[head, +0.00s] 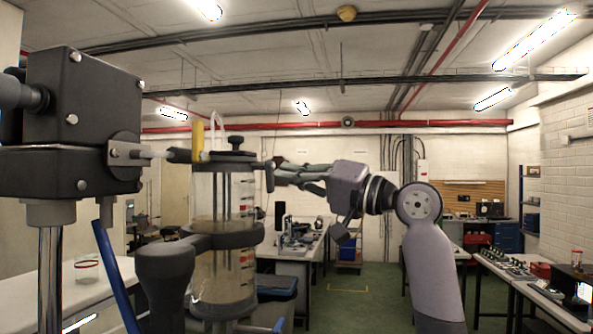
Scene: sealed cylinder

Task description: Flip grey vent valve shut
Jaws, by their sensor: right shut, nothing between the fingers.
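The clear cylinder (238,190) stands upright at the left centre, with a dark lid and a black knob (235,142) on top. A yellow lever (198,140) stands upright at the lid's left. A small dark grey part (270,177), which looks like the grey vent valve's handle, hangs down at the lid's right edge. My right gripper (281,172) comes in from the right at lid height. It is shut and empty, with its fingertips close beside this grey part; I cannot tell whether they touch. My left gripper is not in view.
A black box unit (85,125) on a steel post stands at the left, joined to the lid by a fitting. A dark grey clamp (225,236) surrounds the cylinder. A white table with a glass jar (87,268) is at lower left. Benches stand farther back; green floor is open between.

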